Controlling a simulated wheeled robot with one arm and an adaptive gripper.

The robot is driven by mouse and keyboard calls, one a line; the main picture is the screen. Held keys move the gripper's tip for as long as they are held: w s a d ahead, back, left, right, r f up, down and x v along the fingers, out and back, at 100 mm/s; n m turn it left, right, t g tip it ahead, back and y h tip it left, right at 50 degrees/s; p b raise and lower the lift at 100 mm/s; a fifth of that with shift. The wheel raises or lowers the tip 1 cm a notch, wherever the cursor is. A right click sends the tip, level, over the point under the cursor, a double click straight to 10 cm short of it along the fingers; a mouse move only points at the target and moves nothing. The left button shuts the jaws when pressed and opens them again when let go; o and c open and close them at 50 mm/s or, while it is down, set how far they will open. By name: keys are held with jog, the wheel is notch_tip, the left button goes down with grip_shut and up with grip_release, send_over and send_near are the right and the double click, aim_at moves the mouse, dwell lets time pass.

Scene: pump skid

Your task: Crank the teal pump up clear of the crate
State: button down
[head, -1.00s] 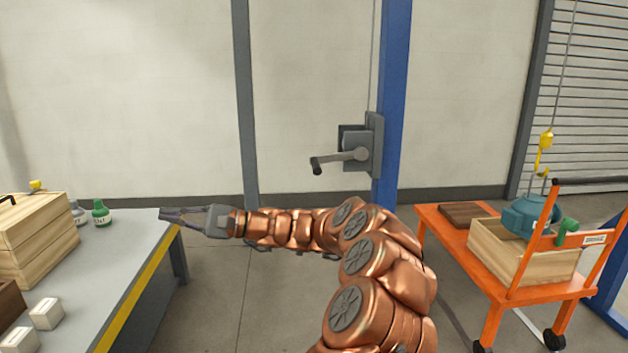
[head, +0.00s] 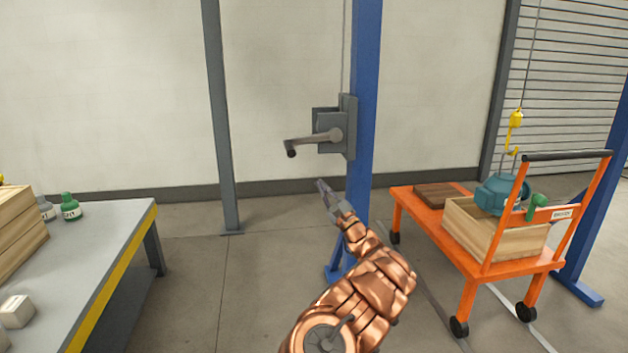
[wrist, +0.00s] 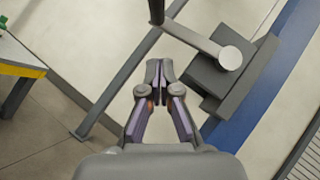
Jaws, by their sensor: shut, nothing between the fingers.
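The teal pump (head: 497,194) sits partly inside the wooden crate (head: 508,243) on an orange cart, with its lower part hidden by the crate wall. A yellow hook (head: 515,120) hangs on a cable above it. The winch (head: 340,127) with its crank handle (head: 308,143) is mounted on the blue post. My gripper (head: 321,184) is shut and empty, below the crank and apart from it. In the wrist view, my gripper (wrist: 153,66) points toward the crank arm (wrist: 195,40), which lies beyond the fingertips.
The orange cart (head: 420,214) with a push handle stands at right, with a brown board (head: 440,195) on it. A grey workbench (head: 90,240) with bottles and boxes is at left. Open floor lies between them.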

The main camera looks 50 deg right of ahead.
jog(key=w+a+r, duration=0.1)
jog(key=w+r, duration=0.7)
jog(key=shift+w+a, duration=0.2)
jog(key=shift+w, duration=0.15)
dwell(0.4)
jog(key=r, duration=0.1)
jog(key=r+m+h+b, duration=0.1)
jog(key=r+m+b, duration=0.1)
jog(key=shift+w+a+r, duration=0.25)
jog(key=shift+a, duration=0.15)
jog(key=shift+f+b, duration=0.1)
jog(key=shift+b, duration=0.2)
